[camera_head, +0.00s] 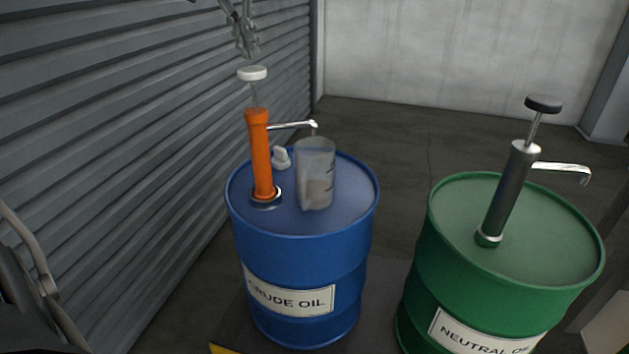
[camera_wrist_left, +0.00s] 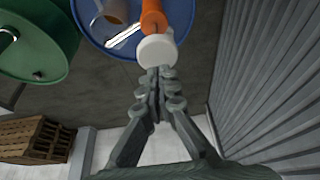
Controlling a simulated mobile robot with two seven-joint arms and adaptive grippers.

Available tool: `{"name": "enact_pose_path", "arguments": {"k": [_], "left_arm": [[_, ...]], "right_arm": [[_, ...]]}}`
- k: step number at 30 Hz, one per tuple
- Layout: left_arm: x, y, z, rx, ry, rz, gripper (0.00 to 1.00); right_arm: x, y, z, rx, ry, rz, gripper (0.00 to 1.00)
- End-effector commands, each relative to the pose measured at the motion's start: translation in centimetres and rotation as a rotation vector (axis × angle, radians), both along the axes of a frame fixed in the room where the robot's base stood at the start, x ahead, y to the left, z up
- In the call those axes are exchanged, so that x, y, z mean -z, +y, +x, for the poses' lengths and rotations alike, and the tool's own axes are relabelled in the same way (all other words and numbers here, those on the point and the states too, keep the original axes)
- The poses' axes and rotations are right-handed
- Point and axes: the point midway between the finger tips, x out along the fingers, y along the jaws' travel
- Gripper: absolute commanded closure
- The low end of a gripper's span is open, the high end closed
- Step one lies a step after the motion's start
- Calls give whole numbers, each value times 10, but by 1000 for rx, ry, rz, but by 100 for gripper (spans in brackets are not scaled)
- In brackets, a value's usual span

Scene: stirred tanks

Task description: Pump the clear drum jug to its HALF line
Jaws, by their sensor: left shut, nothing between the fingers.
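The clear jug (camera_head: 315,172) stands upright on the blue CRUDE OIL drum (camera_head: 300,250), under the spout (camera_head: 293,125) of an orange hand pump (camera_head: 261,155). A greyish liquid seems to show low in the jug; its level against the marks is too small to read. The pump's white knob (camera_head: 252,73) is raised on its thin rod. My left gripper (camera_head: 246,42) is shut and empty, just above the knob. In the left wrist view the closed fingers (camera_wrist_left: 157,85) point at the white knob (camera_wrist_left: 157,50); I cannot tell if they touch. My right gripper is not in view.
A green NEUTRAL OIL drum (camera_head: 510,240) with a dark pump (camera_head: 508,190) stands to the right. A corrugated grey wall (camera_head: 130,120) runs close on the left. A wooden pallet stack (camera_wrist_left: 38,138) shows in the left wrist view. The floor behind the drums is clear.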

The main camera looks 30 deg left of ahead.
Motion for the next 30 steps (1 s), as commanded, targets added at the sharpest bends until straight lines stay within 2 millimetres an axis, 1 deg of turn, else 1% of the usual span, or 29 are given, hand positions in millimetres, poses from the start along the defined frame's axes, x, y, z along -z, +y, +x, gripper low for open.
{"name": "enact_pose_path", "arguments": {"k": [30], "left_arm": [[32, 0, 0, -1, 2, -1, 100]], "right_arm": [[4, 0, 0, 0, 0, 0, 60]]}}
